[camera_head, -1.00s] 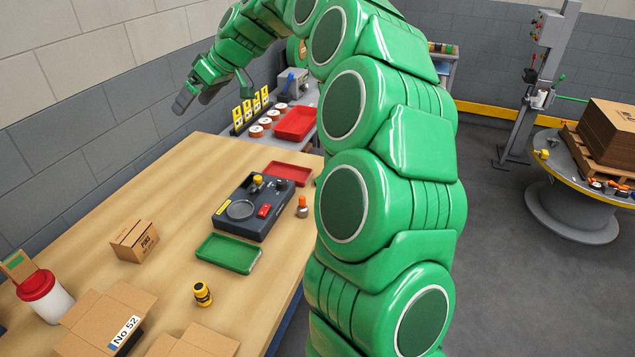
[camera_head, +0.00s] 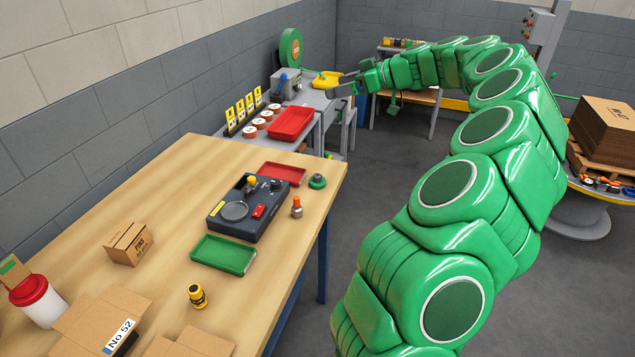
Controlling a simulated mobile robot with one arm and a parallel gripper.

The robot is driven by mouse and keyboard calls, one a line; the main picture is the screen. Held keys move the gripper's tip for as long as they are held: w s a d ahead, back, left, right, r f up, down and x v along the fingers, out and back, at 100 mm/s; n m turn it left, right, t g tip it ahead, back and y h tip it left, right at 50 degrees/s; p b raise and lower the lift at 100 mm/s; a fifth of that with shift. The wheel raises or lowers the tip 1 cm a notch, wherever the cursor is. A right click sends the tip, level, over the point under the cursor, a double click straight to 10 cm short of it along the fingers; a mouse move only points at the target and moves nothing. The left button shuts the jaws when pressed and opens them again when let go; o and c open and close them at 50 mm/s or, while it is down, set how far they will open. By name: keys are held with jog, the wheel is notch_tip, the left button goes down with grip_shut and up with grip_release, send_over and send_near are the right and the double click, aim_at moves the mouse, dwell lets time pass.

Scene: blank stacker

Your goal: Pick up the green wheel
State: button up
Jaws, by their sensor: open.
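A large green wheel-like disc (camera_head: 286,50) with an orange-brown centre stands upright at the back, by the wall, behind a grey machine. A small round green piece (camera_head: 317,182) with a dark knob-like top sits on the wooden table near its right edge; I cannot tell which of the two is the wheel named.
The wooden table (camera_head: 160,215) holds a dark control box (camera_head: 240,222), a green tray (camera_head: 223,255), a red tray (camera_head: 284,173), an orange-topped piece (camera_head: 297,206) and cartons.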

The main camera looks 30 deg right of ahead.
send_near(322, 178)
jog(key=x, duration=0.4)
jog(key=shift+x, duration=3.75)
jog(key=shift+a+r, duration=0.1)
jog(key=c, duration=1.1)
